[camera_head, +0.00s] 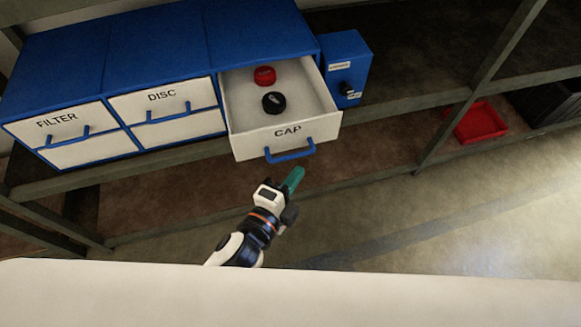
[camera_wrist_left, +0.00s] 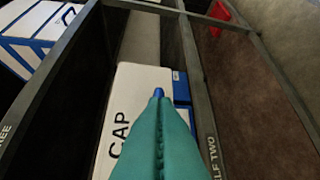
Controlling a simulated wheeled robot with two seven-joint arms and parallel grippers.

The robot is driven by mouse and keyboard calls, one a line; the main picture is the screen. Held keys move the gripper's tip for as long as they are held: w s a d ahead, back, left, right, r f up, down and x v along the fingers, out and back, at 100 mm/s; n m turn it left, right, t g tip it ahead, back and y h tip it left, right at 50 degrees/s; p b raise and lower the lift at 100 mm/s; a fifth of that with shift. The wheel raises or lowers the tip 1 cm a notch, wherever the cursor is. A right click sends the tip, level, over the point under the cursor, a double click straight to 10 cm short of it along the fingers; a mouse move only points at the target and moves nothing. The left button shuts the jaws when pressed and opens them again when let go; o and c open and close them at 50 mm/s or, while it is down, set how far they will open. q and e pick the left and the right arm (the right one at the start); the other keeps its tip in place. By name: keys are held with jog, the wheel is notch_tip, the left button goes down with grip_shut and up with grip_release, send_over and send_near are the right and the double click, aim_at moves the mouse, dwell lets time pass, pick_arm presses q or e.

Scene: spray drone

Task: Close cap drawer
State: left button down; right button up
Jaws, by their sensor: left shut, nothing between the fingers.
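The cap drawer (camera_head: 285,135) is pulled out of the blue cabinet (camera_head: 150,45). It is white, with a "CAP" label and a blue handle (camera_head: 291,152) on its front. A red cap (camera_head: 264,75) and a black cap (camera_head: 274,102) lie inside it. My left gripper (camera_head: 294,178) has teal fingers, is shut and empty, and is just in front of and below the handle in the head view. In the left wrist view the fingers (camera_wrist_left: 158,125) point toward the drawer front (camera_wrist_left: 135,85) and hide part of it. I cannot tell whether they touch it. My right gripper is not in view.
The "FILTER" drawer (camera_head: 58,120) and "DISC" drawer (camera_head: 162,97) are shut to the left. A blue switch box (camera_head: 345,65) stands right of the cap drawer. A red tray (camera_head: 480,122) sits on a lower shelf at right. Metal shelf beams frame the cabinet.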

aim_at(269, 106)
pick_arm(q)
jog(key=shift+w+a+f, duration=0.15)
jog(key=shift+w+a, duration=0.1)
jog(key=shift+w, duration=0.35)
jog(key=shift+w+a+f, duration=0.1)
jog(key=shift+w+a, duration=0.1)
jog(key=shift+w, duration=0.35)
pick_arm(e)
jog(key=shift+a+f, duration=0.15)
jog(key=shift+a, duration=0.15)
